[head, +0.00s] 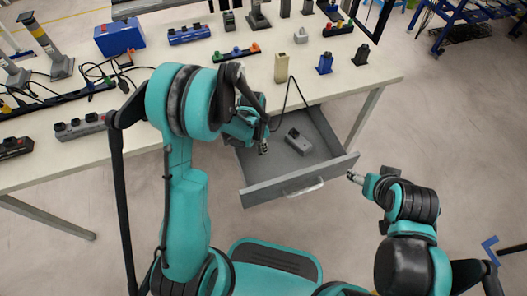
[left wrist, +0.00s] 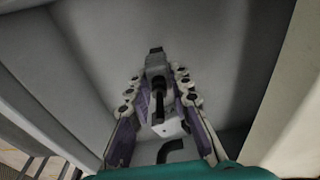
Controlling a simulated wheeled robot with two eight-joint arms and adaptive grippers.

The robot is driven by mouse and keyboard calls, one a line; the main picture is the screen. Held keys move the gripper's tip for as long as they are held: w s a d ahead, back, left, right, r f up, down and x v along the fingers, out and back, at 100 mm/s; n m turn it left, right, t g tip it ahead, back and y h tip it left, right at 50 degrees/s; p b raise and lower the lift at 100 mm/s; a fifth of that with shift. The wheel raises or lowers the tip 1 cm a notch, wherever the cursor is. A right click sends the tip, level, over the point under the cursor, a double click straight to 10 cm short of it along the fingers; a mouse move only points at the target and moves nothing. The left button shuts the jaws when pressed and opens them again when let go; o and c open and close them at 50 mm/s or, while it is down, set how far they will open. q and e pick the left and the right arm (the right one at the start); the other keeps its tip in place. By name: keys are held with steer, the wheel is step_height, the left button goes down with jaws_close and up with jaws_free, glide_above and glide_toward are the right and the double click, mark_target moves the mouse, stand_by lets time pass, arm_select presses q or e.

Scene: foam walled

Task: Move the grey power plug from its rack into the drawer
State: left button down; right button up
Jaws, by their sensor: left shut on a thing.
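My left gripper (head: 263,146) is low over the open grey drawer (head: 262,184), at its left part. In the left wrist view its fingers (left wrist: 158,82) are shut on a grey piece with dark parts, which looks like the grey power plug (left wrist: 157,66). Grey drawer-like surfaces fill the background there. In the head view the held piece is mostly hidden by the gripper; I cannot tell whether it touches the drawer floor. A dark cable (head: 306,101) loops from the table edge toward this gripper. My right gripper (head: 355,177) is by the drawer's right front corner; its jaw state is unclear.
A grey block (head: 297,141) lies in the drawer, apart from my left gripper. The table (head: 340,82) holds a cream block (head: 281,67), blue pieces (head: 325,63), power strips (head: 80,126) and a blue box (head: 119,38). The drawer front has a pale handle (head: 304,188).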

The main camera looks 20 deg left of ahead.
arm_select(q)
steer(key=shift+w+a+f, duration=0.1)
steer(key=shift+w+f, duration=0.3)
steer(key=shift+w, duration=0.1)
step_height(320, 180, down, 4)
steer(key=shift+r+b, duration=0.1)
steer(key=shift+b, duration=1.1)
steer(key=shift+r, duration=0.1)
steer(key=c, duration=1.4)
jaws_free()
steer(key=shift+o, duration=0.2)
